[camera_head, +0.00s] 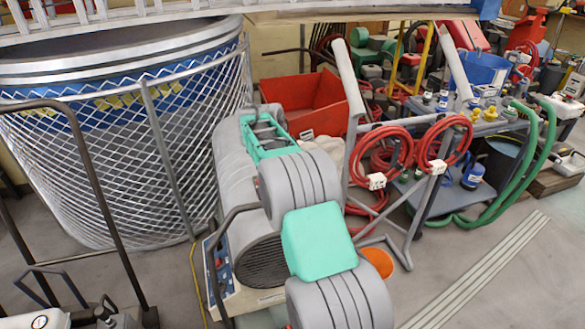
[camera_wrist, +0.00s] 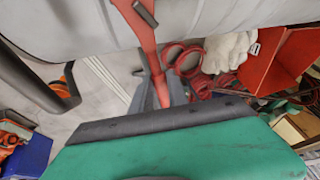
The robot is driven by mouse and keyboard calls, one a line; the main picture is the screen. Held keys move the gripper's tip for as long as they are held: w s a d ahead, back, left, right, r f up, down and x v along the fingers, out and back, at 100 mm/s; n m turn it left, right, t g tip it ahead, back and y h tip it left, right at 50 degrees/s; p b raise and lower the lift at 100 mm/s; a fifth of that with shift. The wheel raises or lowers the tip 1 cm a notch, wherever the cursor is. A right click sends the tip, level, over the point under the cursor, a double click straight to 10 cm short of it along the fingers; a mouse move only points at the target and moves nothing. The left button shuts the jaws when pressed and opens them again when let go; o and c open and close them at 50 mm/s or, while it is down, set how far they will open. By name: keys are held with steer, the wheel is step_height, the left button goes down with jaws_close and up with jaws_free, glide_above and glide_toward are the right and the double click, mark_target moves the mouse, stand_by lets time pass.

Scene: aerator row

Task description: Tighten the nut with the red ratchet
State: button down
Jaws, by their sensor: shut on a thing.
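The red ratchet (camera_wrist: 149,48) shows in the wrist view, its handle held between the dark fingers of my gripper (camera_wrist: 163,88). Its head, with a short dark piece on it, points toward the top of the picture and overlaps a large grey rounded body (camera_wrist: 240,22). I cannot tell whether the head touches that body. In the head view the green hand of my gripper (camera_head: 264,133) is above the grey machine (camera_head: 234,183); the fingers and ratchet are hidden there. I cannot make out the nut in either view.
A black bent handle (camera_head: 212,255) rises at the near left side of the machine. A large mesh-sided drum (camera_head: 125,150) stands to the left. A red bin (camera_head: 302,100) is behind, and a cart with red hoses (camera_head: 385,155) stands right. Floor is open at lower right.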

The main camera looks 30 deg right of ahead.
steer(key=shift+r, duration=0.1)
steer(key=shift+s+a+r+m+p, duration=0.1)
steer(key=shift+s+m+p, duration=0.2)
steer(key=shift+m+p, duration=0.1)
steer(key=s+m+g+p, duration=0.1)
steer(key=m, duration=0.1)
steer(key=s+a+m+g, duration=0.1)
steer(key=s+m, duration=0.1)
steer(key=s+a+m+g+p, duration=0.1)
steer(key=s+m, duration=0.1)
steer(key=shift+p, duration=0.3)
steer(key=c, duration=1.9)
jaws_free()
jaws_close()
